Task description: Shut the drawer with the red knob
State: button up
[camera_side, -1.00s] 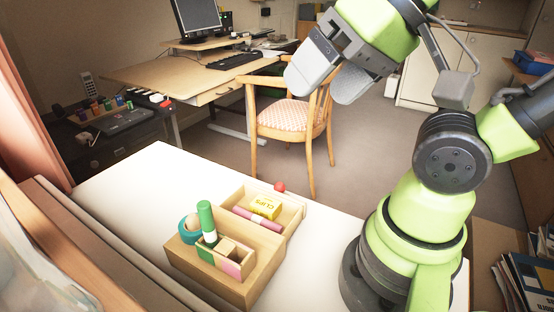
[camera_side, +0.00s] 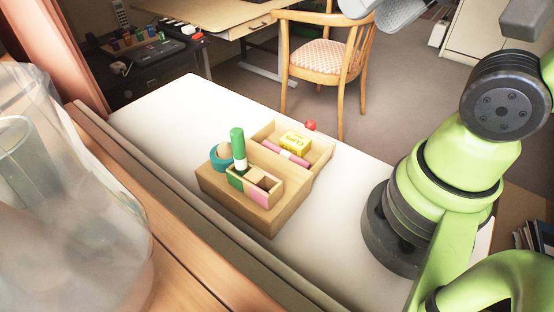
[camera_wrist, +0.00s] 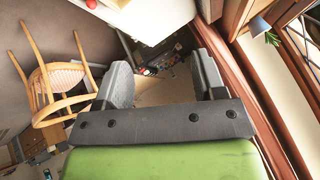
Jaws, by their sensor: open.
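The small wooden desk box stands on the white tabletop in the side view. Its drawer (camera_side: 325,160) is pulled out toward the back right, with the red knob (camera_side: 311,125) on its front. A yellow clips box (camera_side: 295,142) and a pink stick with a pale band (camera_side: 285,153) lie in the drawer. The red knob also shows at the top edge of the wrist view (camera_wrist: 91,4). My gripper (camera_wrist: 163,82) is open and empty in the wrist view. In the side view it is high, beyond the drawer, and mostly cut off by the top edge.
A green cylinder (camera_side: 238,148), a teal ring (camera_side: 220,158) and a small tray of blocks (camera_side: 255,186) stand on the box. A wooden chair (camera_side: 323,55) is behind the table. The tabletop left of the box is clear. A blurred clear vessel (camera_side: 70,190) fills the left foreground.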

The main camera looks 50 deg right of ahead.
jog(key=shift+w+d+r, duration=0.1)
jog(key=shift+w+d, duration=0.05)
jog(key=shift+w, duration=0.3)
jog(key=c, duration=0.3)
jog(key=w+d+m+g, duration=0.1)
jog(key=w, duration=0.1)
jog(key=w+d+m, duration=0.1)
jog(key=w, duration=0.1)
jog(key=w+d+m+g, duration=0.1)
jog(key=shift+w+d+g+h, duration=0.25)
jog(key=shift+w+g+h, duration=0.05)
jog(key=shift+w+h, duration=0.1)
grip_shut()
jog(key=w+d+f+m+g+y, duration=0.1)
jog(key=w+d+f+m+g, duration=0.25)
jog(key=d+f, duration=0.5)
jog(key=w+d+f+m+g+y, duration=0.1)
jog(key=w+d+f+m+g, duration=0.1)
jog(key=w+d+f+m, duration=0.45)
jog(key=shift+n, duration=0.8)
jog(key=shift+s+x, duration=0.35)
jog(key=shift+x, duration=1.75)
jog(key=shift+s+x, duration=0.4)
jog(key=shift+x, duration=1.75)
jog(key=shift+s+x, duration=0.35)
jog(key=shift+x, duration=1.75)
